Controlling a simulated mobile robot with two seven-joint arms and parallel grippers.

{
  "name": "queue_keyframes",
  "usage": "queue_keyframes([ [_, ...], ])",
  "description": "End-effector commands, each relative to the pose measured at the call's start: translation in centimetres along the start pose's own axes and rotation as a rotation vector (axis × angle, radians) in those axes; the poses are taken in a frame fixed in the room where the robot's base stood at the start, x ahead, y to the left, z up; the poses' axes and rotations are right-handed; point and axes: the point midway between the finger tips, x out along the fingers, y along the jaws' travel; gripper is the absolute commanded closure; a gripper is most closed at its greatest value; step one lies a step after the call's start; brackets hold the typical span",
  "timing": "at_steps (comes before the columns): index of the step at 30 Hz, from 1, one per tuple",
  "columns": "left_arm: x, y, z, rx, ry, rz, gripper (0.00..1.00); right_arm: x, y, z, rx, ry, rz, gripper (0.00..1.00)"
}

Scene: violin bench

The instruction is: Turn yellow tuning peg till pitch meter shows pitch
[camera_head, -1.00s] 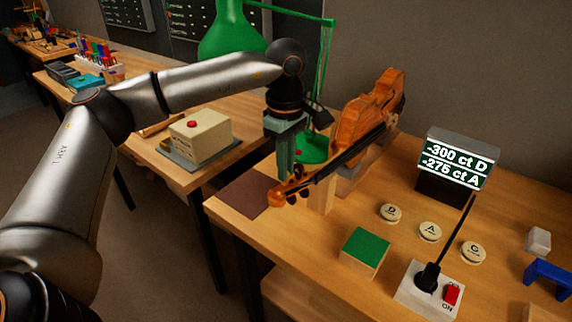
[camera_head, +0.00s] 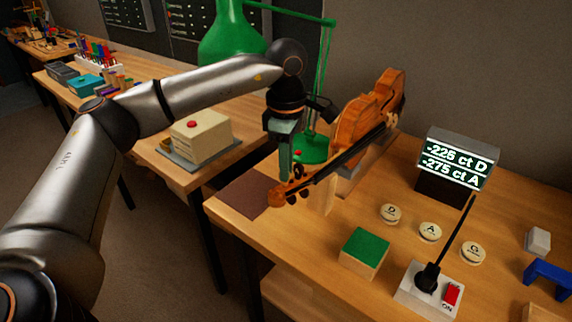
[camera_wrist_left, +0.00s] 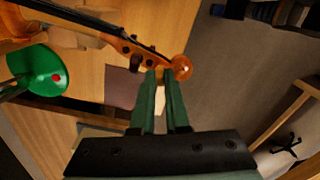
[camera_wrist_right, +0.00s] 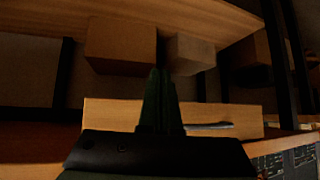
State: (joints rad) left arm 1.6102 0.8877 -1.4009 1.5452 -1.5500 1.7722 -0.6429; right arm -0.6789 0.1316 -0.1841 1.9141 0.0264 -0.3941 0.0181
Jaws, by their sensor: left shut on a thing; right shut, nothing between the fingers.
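The violin (camera_head: 366,115) rests tilted on a stand on the bench, its scroll end toward the front left. The left wrist view shows its pegbox and round scroll (camera_wrist_left: 182,67). My left gripper (camera_head: 286,176) reaches down to the pegbox, its fingers (camera_wrist_left: 161,74) closed on a tuning peg there. The fingers hide that peg, so I cannot see its yellow colour. Dark pegs show beside it. The pitch meter (camera_head: 456,160) reads -225 ct D and -275 ct A. My right gripper (camera_wrist_right: 160,75) is shut and empty, away from the violin.
D, A and G buttons (camera_head: 430,232) sit before the meter. A green-topped block (camera_head: 364,252) and a switch box (camera_head: 430,289) with a thin rod stand nearer. A green lamp (camera_head: 312,148) stands behind the pegbox. The right wrist view shows wooden blocks (camera_wrist_right: 120,45).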

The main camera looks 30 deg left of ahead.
Motion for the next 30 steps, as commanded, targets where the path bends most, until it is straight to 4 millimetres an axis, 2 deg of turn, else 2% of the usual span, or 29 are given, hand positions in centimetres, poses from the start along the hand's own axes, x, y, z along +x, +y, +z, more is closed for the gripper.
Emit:
queue_keyframes([
  [6, -0.10, 0.10, 0.02, -0.157, -0.002, 0.002, 1.00, -0.09, -0.01, -0.09, 0.000, 0.000, 0.000, 1.00],
  [14, -0.12, 0.15, 0.00, -0.283, -0.001, 0.002, 1.00, -0.15, -0.02, -0.15, 0.000, 0.000, 0.000, 1.00],
  [30, -0.12, 0.19, -0.02, -0.332, -0.001, 0.004, 1.00, -0.16, -0.03, -0.16, 0.000, 0.000, 0.000, 1.00],
])
